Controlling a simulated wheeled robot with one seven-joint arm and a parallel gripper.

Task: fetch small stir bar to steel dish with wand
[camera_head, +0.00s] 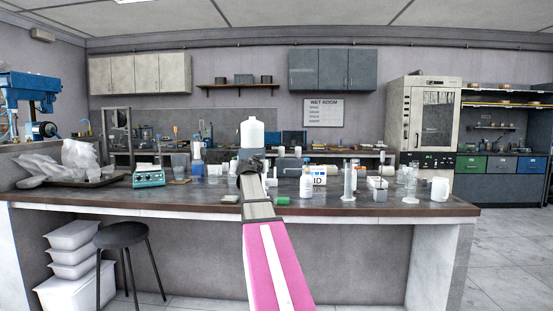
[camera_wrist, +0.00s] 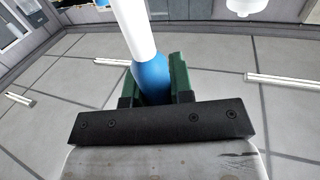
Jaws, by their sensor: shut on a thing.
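My gripper (camera_wrist: 155,80) is shut on the wand, with its green-padded fingers on either side of the blue handle (camera_wrist: 151,73). The wand's white shaft (camera_wrist: 138,32) runs up and out of the wrist view. In the head view my gripper (camera_head: 251,160) is at the far end of my arm, over the middle of the bench, and the wand cannot be made out there. I cannot make out the small stir bar or the steel dish in either view.
The long dark bench (camera_head: 150,196) is crowded with glassware. A white bottle (camera_head: 252,134) shows just beyond my gripper. A teal instrument (camera_head: 149,176) is at left; a measuring cylinder (camera_head: 348,181) and white mug (camera_head: 440,189) are at right. A black stool (camera_head: 121,236) stands in front.

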